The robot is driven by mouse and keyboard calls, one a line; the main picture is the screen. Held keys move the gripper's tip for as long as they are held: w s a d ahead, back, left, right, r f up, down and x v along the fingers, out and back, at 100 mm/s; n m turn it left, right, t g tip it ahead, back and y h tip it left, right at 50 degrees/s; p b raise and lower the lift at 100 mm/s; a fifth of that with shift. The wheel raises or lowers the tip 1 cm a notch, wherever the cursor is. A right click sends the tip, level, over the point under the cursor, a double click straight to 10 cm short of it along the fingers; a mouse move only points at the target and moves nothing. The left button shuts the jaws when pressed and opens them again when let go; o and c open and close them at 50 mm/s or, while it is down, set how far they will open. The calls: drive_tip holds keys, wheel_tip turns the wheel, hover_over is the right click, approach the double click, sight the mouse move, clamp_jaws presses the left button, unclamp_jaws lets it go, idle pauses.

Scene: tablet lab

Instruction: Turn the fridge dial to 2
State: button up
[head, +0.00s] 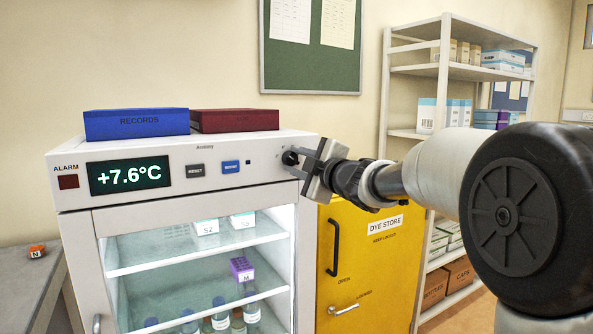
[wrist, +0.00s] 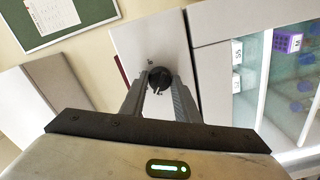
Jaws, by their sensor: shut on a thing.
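The fridge (head: 72,240) stands at the left in the head view, with a control panel along its top front. Its dial (head: 290,158) is a small black knob at the right end of that panel. In the wrist view the dial (wrist: 159,78) is a round black knob between my fingertips. My gripper (head: 303,162) reaches it from the right and is shut on it. It also shows in the wrist view (wrist: 160,84). The numbers around the dial are too small to read. The display (head: 130,174) shows +7.6°C.
A blue RECORDS box (head: 137,125) and a dark red box (head: 235,121) lie on the fridge top. A yellow DYE STORE cabinet (head: 370,250) stands right of the fridge, below my arm. White shelves (head: 440,70) stand behind. An orange block marked N (head: 37,251) sits on a grey surface at left.

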drive_tip(key=n+b, duration=0.2)
drive_tip(key=n, duration=0.2)
drive_tip(key=shift+n, duration=0.3)
idle(0.3)
drive_tip(key=o, duration=1)
drive_tip(key=shift+o, duration=0.2)
drive_tip(key=p+v, duration=0.1)
drive_tip(key=v, duration=1.6)
drive_tip(key=shift+s+d, duration=0.2)
